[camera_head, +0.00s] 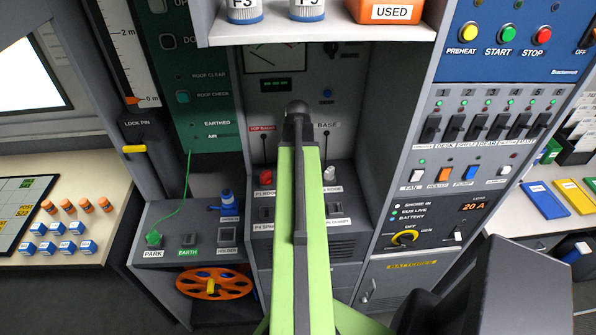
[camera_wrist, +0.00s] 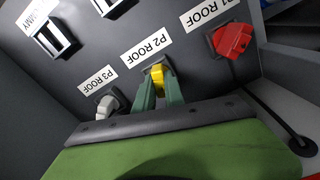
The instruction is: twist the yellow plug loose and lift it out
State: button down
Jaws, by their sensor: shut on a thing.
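The yellow plug (camera_wrist: 157,75) sits at the P2 ROOF position on the dark panel in the wrist view. My gripper (camera_wrist: 158,88) is shut on the yellow plug, with one green finger on each side of it. The label P2 ROOF (camera_wrist: 146,47) is beside the plug. Whether the plug is still seated in its socket cannot be told. In the head view my green arm hides the yellow plug and my fingertips.
A red plug (camera_wrist: 232,40) with a black cable is at P1 ROOF, on one side. A white plug (camera_wrist: 107,105) is at P3 ROOF, on the other. Dark socket slots (camera_wrist: 54,38) lie beyond the labels. An overhead shelf (camera_head: 320,33) carries containers.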

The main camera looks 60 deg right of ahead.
jog(key=shift+n, duration=1.1)
jog(key=shift+n, duration=1)
jog(key=shift+r+p, duration=1.05)
jog(key=shift+r+p, duration=2.95)
